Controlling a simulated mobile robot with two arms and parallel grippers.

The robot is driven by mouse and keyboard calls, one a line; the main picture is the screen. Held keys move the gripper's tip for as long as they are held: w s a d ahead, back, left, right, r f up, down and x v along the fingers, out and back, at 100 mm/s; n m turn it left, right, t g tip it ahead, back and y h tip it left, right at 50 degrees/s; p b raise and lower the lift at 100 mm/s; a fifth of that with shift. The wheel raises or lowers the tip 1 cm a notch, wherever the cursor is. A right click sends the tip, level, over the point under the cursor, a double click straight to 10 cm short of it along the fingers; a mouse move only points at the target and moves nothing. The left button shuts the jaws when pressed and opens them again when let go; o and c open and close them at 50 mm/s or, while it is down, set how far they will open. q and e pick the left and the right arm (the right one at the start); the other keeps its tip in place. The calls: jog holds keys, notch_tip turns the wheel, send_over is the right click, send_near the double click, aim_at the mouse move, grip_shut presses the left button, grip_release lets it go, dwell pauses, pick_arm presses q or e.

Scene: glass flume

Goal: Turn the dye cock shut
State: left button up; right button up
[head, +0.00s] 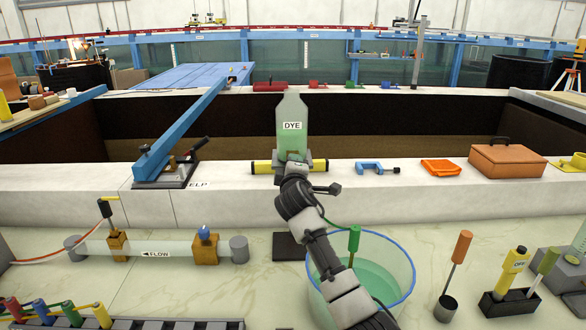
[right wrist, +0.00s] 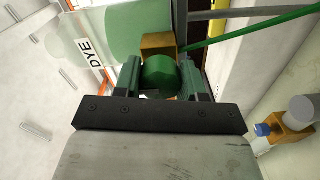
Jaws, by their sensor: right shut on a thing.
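The dye bottle (head: 291,120), green and labelled DYE, stands upright on the white ledge in the head view. It also shows in the right wrist view (right wrist: 135,30). My right gripper (right wrist: 160,72) is shut on the round green knob (right wrist: 160,76) of the dye cock, with a finger on each side. The cock's brass block (right wrist: 158,43) sits just beyond the knob, at the bottle's lower end. In the head view my right gripper (head: 293,160) covers the cock. Whether the cock is open or shut cannot be told. My left gripper is not in view.
A thin green tube (right wrist: 250,27) runs off from the brass block. A glass basin (head: 400,250) of green liquid stands below my right arm. A blue clamp (head: 370,168), an orange tray (head: 441,167) and a brown case (head: 507,160) lie right along the ledge.

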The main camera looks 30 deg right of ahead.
jog(key=o, duration=0.9)
jog(key=b+v, duration=0.1)
jog(key=v, duration=0.9)
jog(key=shift+s+a+b, duration=0.2)
jog(key=shift+s+b, duration=0.15)
jog(key=shift+f, duration=0.1)
